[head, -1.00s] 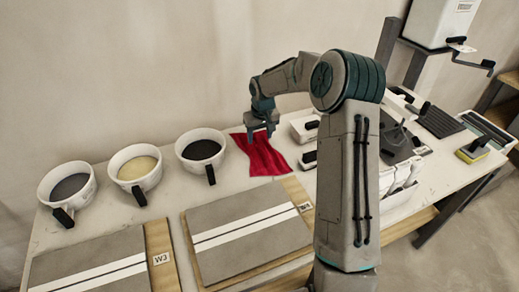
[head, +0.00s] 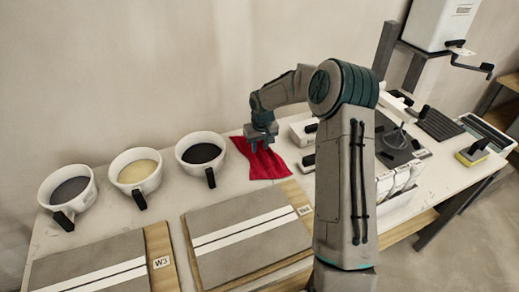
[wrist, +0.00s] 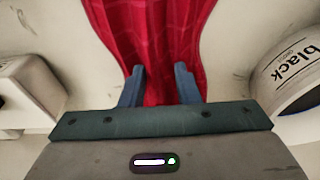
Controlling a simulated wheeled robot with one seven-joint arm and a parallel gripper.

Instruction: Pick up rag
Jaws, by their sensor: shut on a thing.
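The red rag (head: 266,164) lies on the table between the dark-filled bucket and the white boxes. My gripper (head: 260,148) is down at the rag's back part in the head view. In the wrist view the rag (wrist: 160,35) runs up from between the two blue fingers (wrist: 160,85). The fingers are shut on the rag, with gathered cloth between them. The cloth under the gripper body is hidden.
Three white buckets stand to the left, with dark (head: 203,154), cream (head: 136,171) and grey (head: 68,191) contents. White boxes (head: 303,131) stand right of the rag. Tile boards (head: 245,235) lie in front. The wall is close behind.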

